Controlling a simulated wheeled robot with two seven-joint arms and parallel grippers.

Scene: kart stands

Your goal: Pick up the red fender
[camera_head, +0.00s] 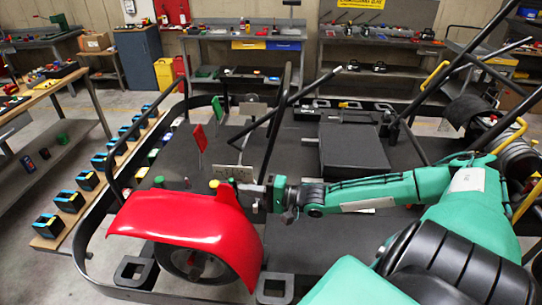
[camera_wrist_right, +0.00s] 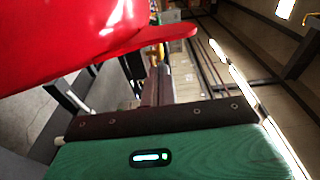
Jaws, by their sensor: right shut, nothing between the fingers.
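The red fender (camera_head: 185,222) is a curved glossy shell over a wheel at the front left of the kart frame in the head view. It also fills the upper left of the right wrist view (camera_wrist_right: 60,35). My right gripper (camera_head: 246,187) reaches in from the right, at the fender's upper right edge. It is shut with nothing held. In the wrist view my right gripper (camera_wrist_right: 155,88) shows beside and below the fender's edge. I cannot tell if they touch. My left gripper is not in view.
The kart frame's dark tubes (camera_head: 275,120) rise behind my right gripper. A black box (camera_head: 352,150) stands on the kart floor. A red flag (camera_head: 200,137) and a green flag (camera_head: 217,108) stand behind the fender.

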